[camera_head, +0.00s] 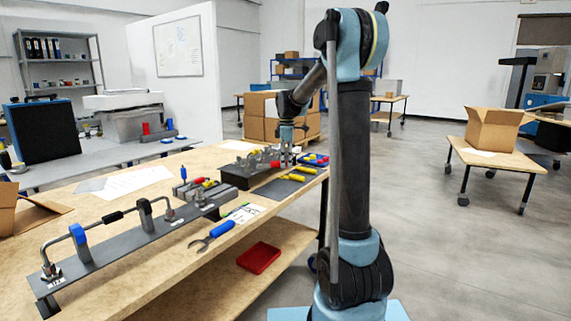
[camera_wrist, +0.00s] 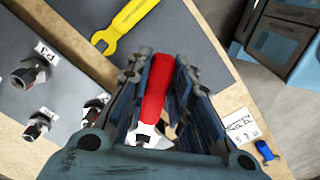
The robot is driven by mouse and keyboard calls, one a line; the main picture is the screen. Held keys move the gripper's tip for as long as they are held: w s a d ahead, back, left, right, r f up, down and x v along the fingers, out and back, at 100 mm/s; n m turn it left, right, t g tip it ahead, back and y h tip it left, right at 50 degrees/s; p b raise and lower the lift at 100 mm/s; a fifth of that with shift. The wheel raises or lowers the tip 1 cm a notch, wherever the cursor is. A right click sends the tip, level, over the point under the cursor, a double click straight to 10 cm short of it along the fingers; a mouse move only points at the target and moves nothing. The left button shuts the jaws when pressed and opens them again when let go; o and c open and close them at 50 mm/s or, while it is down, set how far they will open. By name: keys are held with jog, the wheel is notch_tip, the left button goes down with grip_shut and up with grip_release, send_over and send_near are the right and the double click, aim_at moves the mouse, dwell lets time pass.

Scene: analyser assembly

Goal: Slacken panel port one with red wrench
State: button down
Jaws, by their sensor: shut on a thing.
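In the wrist view my gripper (camera_wrist: 159,68) has its two fingers on either side of the red handle of the red wrench (camera_wrist: 155,88), and it is shut on it. The wrench's pale metal end lies near the palm and is partly hidden. Metal port fittings (camera_wrist: 36,72) stand on the grey panel (camera_wrist: 75,75) to the left, apart from the wrench. Their small labels are hard to read. In the head view my gripper (camera_head: 286,157) is low over the far end of the workbench, near the panel; the wrench cannot be made out clearly there.
A yellow wrench (camera_wrist: 122,26) lies beside the panel in the wrist view. In the head view a long bracket with pipes (camera_head: 125,240) fills the near bench. A blue-handled wrench (camera_head: 213,235) lies at the bench edge. A red tray (camera_head: 259,257) is on the lower shelf.

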notch_tip(320, 180, up, 9)
jog(key=s+d, duration=0.1)
jog(key=d, duration=0.1)
jog(key=shift+s, duration=0.35)
dwell(0.4)
jog(key=shift+f, duration=0.1)
jog(key=s+a+f+m, duration=0.6)
jog(key=s+a+m, duration=0.4)
jog(key=s+m, duration=0.1)
jog(key=shift+s+m, duration=0.4)
jog(key=shift+s, duration=0.3)
jog(key=shift+d, duration=0.1)
dwell(0.5)
